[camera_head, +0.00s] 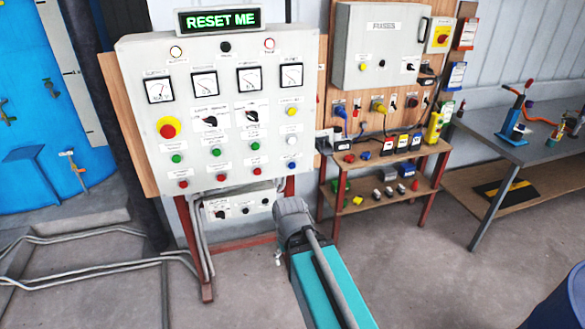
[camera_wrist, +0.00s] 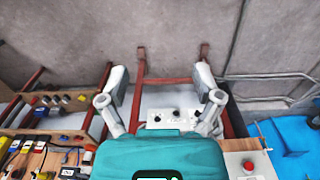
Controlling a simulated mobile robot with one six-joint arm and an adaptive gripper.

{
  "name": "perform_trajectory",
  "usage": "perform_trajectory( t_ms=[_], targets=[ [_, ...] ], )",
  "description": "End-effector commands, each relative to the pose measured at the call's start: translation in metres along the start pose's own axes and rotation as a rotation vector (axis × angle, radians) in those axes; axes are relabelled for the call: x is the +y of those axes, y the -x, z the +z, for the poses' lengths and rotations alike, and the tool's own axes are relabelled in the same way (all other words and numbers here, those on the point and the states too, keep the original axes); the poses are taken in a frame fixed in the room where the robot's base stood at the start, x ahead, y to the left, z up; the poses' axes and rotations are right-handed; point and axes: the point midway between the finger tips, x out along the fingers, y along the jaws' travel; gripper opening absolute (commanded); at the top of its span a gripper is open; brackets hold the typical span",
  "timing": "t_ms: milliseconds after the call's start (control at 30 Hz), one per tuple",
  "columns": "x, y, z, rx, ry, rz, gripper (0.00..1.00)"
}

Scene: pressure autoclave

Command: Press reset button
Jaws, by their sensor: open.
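A pale grey control panel (camera_head: 225,85) stands upright on red legs, topped by a sign (camera_head: 219,20) lit with "RESET ME". Its small labels are too blurred to tell which control is the reset button. Its right column holds a yellow button (camera_head: 292,111), a white button (camera_head: 291,140) and a blue button (camera_head: 292,165). Green and red buttons fill the lower rows, and a red mushroom button (camera_head: 168,128) is at left. My gripper (camera_wrist: 161,75) is open and empty, its fingers apart. In the head view my wrist is in front of the panel's lower right, largely hiding the fingers.
A small switch box (camera_head: 240,205) hangs below the panel. To the right are a fuse cabinet (camera_head: 378,50), a wooden shelf (camera_head: 400,152) with plugs and blocks, and a grey workbench (camera_head: 510,140). Pipes (camera_head: 85,268) run along the floor at left.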

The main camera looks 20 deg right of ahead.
Motion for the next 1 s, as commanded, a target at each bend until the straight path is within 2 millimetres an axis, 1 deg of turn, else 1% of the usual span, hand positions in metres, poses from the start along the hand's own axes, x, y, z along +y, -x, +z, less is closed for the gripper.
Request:
perform_trajectory(
  t_ms=[33, 167, 200, 267, 300, 367, 1000],
  targets=[
    [0.0, 0.0, 0.0, 0.0, 0.0, 0.0, 0.61],
    [0.0, 0.0, 0.0, 0.0, 0.0, 0.0, 0.37],
    [0.0, 0.0, 0.0, 0.0, 0.0, 0.0, 0.29],
    [0.0, 0.0, 0.0, 0.0, 0.0, 0.0, 0.18],
    [0.0, 0.0, 0.0, 0.0, 0.0, 0.0, 0.11],
    [0.0, 0.0, 0.0, 0.0, 0.0, 0.0, 0.0],
    [0.0, 0.0, 0.0, 0.0, 0.0, 0.0, 0.0]
  ],
)
